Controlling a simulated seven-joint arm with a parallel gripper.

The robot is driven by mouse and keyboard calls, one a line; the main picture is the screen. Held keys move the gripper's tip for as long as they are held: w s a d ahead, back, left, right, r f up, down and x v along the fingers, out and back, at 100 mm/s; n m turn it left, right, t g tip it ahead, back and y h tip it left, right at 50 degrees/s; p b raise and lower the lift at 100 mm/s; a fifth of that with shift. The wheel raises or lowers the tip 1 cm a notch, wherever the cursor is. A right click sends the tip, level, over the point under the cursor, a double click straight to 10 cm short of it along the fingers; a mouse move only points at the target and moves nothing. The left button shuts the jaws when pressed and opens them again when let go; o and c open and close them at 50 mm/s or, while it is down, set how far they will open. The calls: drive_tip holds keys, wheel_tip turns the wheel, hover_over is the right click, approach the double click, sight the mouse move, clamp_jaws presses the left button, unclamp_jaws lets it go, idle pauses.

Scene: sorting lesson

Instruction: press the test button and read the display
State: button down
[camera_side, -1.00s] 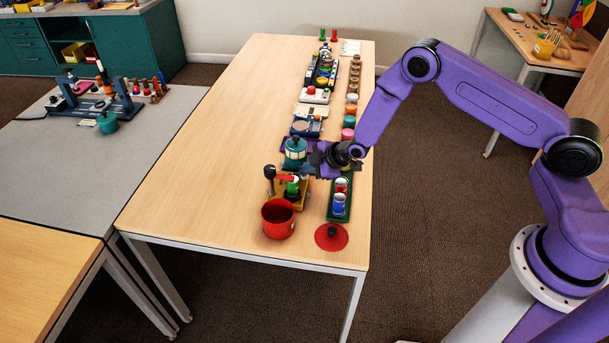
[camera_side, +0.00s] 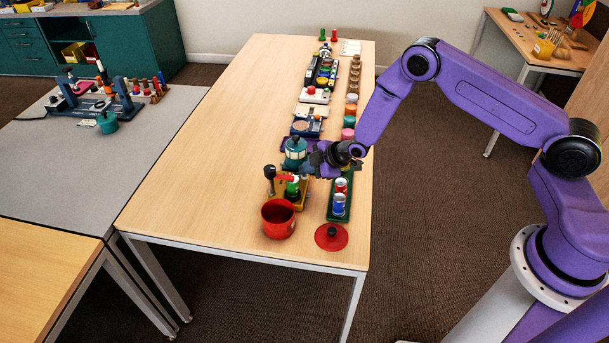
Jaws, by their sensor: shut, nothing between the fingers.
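My gripper (camera_side: 314,161) is shut and empty. It is low over the right side of the long wooden table, next to a teal and white round pot (camera_side: 295,148), and it hides part of what lies behind it. A small yellow-based station (camera_side: 302,201) with a black-topped post, a red part and a green cylinder stands just in front of the gripper. Farther back, a white box with a red button-like top (camera_side: 311,91) stands in the row of devices. I cannot tell which part is the test button, and no display is readable at this size.
A red pot (camera_side: 278,220) and a red lid with a black knob (camera_side: 331,238) are near the table's front edge. A green tray (camera_side: 334,213) holds cans. Jars (camera_side: 350,109) line the right edge. The left part of the wooden table (camera_side: 215,160) is clear.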

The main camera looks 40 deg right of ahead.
sight(307, 178)
drive_tip(key=shift+r, duration=0.55)
drive_tip(key=shift+r, duration=2.5)
